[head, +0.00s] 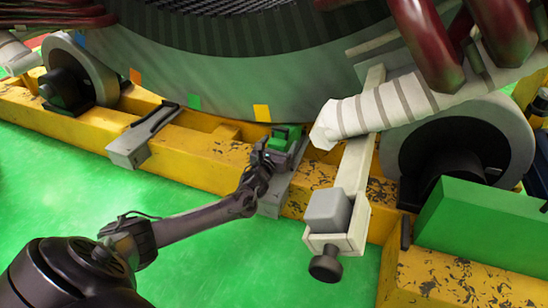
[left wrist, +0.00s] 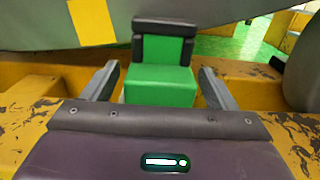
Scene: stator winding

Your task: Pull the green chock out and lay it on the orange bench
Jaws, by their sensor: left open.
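The green chock (head: 284,134) sits on the yellow beam under the large round stator (head: 215,85), against its lower edge. In the left wrist view the chock (left wrist: 160,84) has a green block front and a raised back with a dark frame. My left gripper (head: 268,149) is at the chock's near side. In the left wrist view its two fingers (left wrist: 158,74) are apart, one on each side of the chock, with visible gaps. The chock's far side is hidden. I cannot make out a clearly orange bench. My right gripper is not in view.
A white bracket (head: 353,170) with a grey block (head: 328,210) and black knob stands right of my gripper. A grey roller (head: 460,145) and green box (head: 480,225) are farther right. A grey plate (head: 130,148) lies left. Green floor (head: 60,185) is open in front.

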